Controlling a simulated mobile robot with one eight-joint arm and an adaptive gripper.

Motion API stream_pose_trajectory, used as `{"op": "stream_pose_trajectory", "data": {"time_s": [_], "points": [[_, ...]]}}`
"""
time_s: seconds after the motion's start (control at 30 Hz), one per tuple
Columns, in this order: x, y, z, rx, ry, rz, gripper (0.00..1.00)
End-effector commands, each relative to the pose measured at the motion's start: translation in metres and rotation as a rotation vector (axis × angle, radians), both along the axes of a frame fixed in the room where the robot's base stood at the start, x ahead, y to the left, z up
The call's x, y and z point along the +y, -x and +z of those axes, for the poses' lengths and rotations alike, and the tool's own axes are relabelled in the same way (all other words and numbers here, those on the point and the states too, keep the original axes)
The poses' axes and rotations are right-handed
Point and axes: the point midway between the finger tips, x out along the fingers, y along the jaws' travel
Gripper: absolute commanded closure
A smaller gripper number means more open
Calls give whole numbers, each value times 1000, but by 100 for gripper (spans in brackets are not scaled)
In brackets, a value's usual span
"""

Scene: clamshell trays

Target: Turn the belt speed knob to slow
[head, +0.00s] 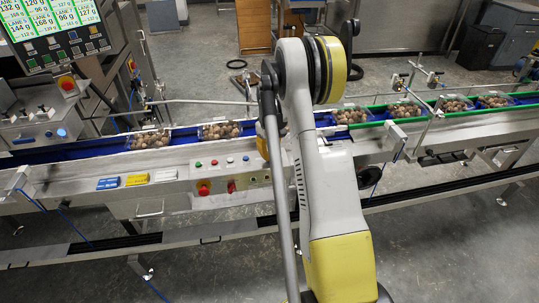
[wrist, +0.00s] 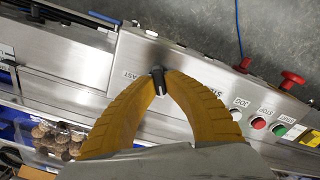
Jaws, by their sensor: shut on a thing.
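The belt speed knob (wrist: 157,76) is a small black knob on the steel control panel, seen in the wrist view between my fingertips. My gripper (wrist: 160,82) has two yellow ribbed fingers, shut on the knob from both sides. The word FAST is printed on the panel just left of the knob; other lettering to the right is partly covered by a finger. The knob's exact pointing direction is hard to tell. In the head view my arm hides the knob and most of the gripper.
White, red and green buttons (wrist: 259,123) sit right of my gripper, with a red mushroom button (wrist: 292,78) above them. In the head view, clamshell trays (head: 149,139) of brown produce stand on the blue belt (head: 100,147). A screen (head: 56,30) hangs top left.

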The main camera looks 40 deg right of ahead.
Motion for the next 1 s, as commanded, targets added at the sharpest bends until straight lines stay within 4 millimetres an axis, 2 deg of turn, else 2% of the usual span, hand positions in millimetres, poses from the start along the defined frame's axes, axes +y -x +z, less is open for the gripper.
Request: {"op": "stream_pose_trajectory", "data": {"time_s": [0.5, 1.0], "points": [[2, 1, 0, 1, -1, 397, 100], [2, 1, 0, 1, -1, 515, 100]]}}
